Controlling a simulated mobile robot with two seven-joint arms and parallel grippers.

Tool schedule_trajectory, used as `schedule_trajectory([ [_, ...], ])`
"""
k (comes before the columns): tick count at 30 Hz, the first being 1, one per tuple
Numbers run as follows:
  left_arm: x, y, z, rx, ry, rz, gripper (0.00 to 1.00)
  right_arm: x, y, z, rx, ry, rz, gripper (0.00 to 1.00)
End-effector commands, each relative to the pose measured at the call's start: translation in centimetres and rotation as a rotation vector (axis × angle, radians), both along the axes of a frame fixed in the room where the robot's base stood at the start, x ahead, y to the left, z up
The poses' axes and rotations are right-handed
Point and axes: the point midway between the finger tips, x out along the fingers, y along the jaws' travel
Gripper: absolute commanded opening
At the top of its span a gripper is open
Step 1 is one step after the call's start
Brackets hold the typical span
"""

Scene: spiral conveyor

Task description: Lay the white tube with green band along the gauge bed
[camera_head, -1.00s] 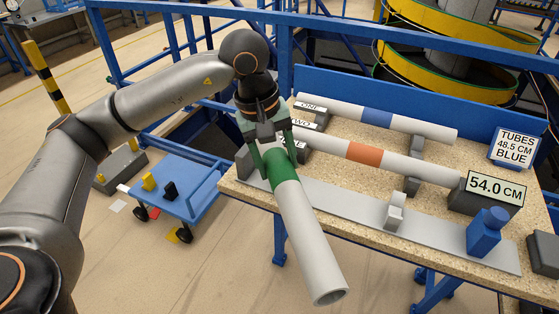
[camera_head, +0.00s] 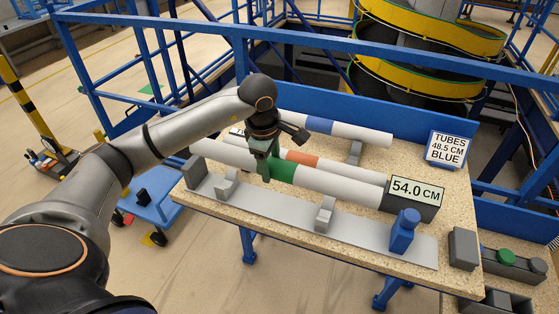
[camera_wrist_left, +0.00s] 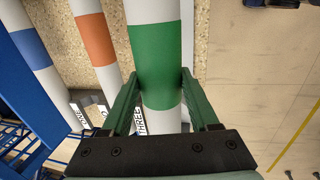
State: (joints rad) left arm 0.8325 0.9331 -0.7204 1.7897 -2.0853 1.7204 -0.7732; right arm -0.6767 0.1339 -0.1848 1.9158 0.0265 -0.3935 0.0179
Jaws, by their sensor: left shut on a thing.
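My left gripper (camera_head: 270,172) is shut on the white tube with green band (camera_head: 325,182), gripping it at the green band. The tube also shows between the fingers in the left wrist view (camera_wrist_left: 155,55). In the head view it runs roughly parallel to the gauge bed (camera_head: 275,210) and appears just behind it. I cannot tell its exact height above the table. The gauge bed is a long grey plate with an end stop (camera_head: 194,171) at its left, two grey cradles (camera_head: 325,215) and a blue slider (camera_head: 403,233) toward its right. No tube lies in the cradles. My right gripper is not in view.
A blue-banded tube (camera_head: 365,134) and an orange-banded tube (camera_head: 302,158) lie behind on the table. A 54.0 CM display (camera_head: 415,195) stands near the held tube's right end. A sign (camera_head: 446,148) reads TUBES 48.5 CM BLUE. A blue panel (camera_head: 345,121) edges the back.

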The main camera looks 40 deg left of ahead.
Motion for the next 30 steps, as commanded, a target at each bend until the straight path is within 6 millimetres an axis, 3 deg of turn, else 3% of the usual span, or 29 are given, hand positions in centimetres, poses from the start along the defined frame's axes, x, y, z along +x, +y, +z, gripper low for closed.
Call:
schedule_trajectory([
  [17, 0.0, 0.5, -0.1, 0.004, -0.002, 0.029, 0.0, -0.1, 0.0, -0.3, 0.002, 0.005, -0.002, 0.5],
  [30, 0.0, 0.4, -4.2, 0.003, -0.001, 0.029, 0.0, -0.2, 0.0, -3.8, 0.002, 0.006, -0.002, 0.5],
])
